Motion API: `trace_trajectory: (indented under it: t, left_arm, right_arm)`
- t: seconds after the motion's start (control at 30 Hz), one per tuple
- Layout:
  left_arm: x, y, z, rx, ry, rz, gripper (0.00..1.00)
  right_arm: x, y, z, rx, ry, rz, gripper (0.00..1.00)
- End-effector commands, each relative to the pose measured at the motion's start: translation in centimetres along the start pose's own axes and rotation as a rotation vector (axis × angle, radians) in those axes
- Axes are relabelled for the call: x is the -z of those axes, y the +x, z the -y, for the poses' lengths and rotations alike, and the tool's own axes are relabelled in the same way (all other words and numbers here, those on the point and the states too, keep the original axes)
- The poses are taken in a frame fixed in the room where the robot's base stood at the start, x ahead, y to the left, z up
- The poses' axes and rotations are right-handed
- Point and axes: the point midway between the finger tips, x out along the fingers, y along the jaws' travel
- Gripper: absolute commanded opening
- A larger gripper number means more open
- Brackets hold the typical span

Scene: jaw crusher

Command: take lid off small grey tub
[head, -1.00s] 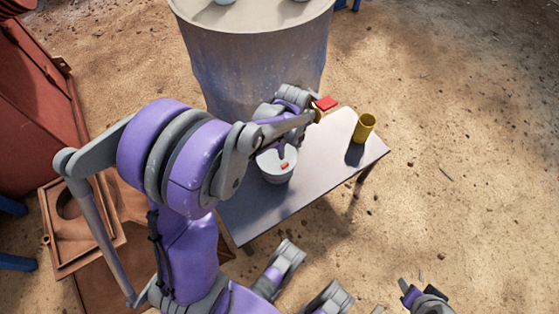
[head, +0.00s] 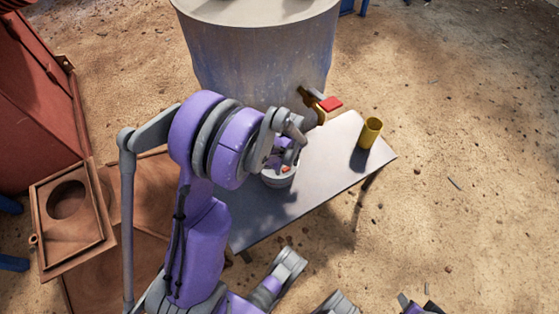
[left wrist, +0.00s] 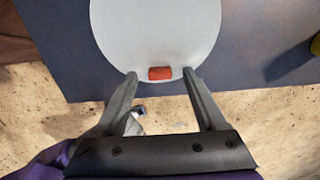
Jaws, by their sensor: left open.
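The small grey tub (head: 270,182) stands on the low table, partly hidden behind my left wrist in the head view. Its pale round lid (left wrist: 155,30) fills the top of the left wrist view, with a small orange-red knob (left wrist: 160,73) near the lid's lower edge there. My left gripper (head: 288,168) is over the tub. In the left wrist view its open fingers (left wrist: 160,72) lie on either side of the knob, with a gap on each side. Whether the tips touch the lid cannot be told.
A yellow cup (head: 370,134) stands at the right end of the grey table (head: 325,165). A large grey drum (head: 262,65) with a red-handled yellow tap (head: 328,104) stands behind it. Rusty metal boxes (head: 70,225) lie at the left. Sandy ground is open at right.

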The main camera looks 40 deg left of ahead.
Motion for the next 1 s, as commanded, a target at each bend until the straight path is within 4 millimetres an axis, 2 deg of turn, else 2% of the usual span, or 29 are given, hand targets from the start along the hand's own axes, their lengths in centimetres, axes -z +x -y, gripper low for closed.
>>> trace_trajectory:
  t: [0.07,0.27,0.6,0.67,1.0]
  left_arm:
    - [0.00,0.71,0.03,0.000,0.000,0.000,0.72]
    - [0.01,0.60,0.00,0.000,0.000,0.000,0.71]
    - [0.01,0.58,0.00,0.000,-0.001,0.001,0.10]
    - [0.01,0.58,0.00,0.000,-0.001,0.001,0.00]
    - [0.00,0.37,0.00,0.000,-0.001,0.001,0.00]
  right_arm:
    - [-0.07,0.32,0.00,0.000,0.000,0.001,0.50]
    - [-0.04,0.20,0.00,0.000,0.000,0.000,0.50]
    - [-0.04,0.20,0.00,0.000,0.000,0.000,0.50]
    - [-0.04,0.21,0.00,0.000,0.000,0.000,0.50]
    - [-0.03,0.12,0.00,0.000,0.000,0.000,0.50]
